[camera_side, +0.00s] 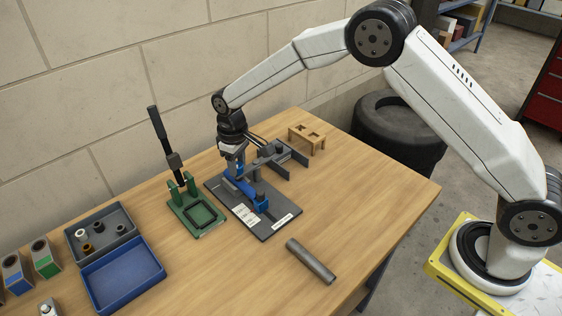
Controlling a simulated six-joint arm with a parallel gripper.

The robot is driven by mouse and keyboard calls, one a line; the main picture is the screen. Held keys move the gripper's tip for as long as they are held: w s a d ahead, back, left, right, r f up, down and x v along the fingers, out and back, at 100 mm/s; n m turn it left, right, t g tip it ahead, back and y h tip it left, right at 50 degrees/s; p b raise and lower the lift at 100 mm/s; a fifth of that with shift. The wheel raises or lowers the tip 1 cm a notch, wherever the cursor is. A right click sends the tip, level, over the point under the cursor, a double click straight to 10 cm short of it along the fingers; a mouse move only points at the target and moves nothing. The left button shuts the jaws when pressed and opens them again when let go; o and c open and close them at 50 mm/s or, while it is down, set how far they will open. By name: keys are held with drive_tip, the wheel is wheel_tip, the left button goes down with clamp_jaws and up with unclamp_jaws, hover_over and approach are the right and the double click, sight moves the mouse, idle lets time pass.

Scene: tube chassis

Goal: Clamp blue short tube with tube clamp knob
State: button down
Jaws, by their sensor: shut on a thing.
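My gripper (236,171) points down over the left back part of a dark grey fixture plate (272,231). Its jaws are shut on a small blue part at the fixture. The fingers partly hide this part, and I cannot tell whether it is the tube clamp knob or the tube's end. A blue piece (241,186), which looks like the blue short tube, lies slantwise on the fixture under and in front of the gripper. A blue block (261,201) stands at its front right end. The clamp's details are too small to make out.
A green base with a black lever (162,137) stands left of the plate. Grey (74,235) and blue (96,290) bins lie farther left. The table's right side is clear.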

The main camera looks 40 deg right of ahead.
drive_tip(key=m, duration=1.1)
drive_tip(key=shift+m, duration=1.9)
drive_tip(key=shift+c, duration=1.4)
unclamp_jaws()
drive_tip(key=shift+r, duration=0.2)
drive_tip(key=shift+r, duration=3.75)
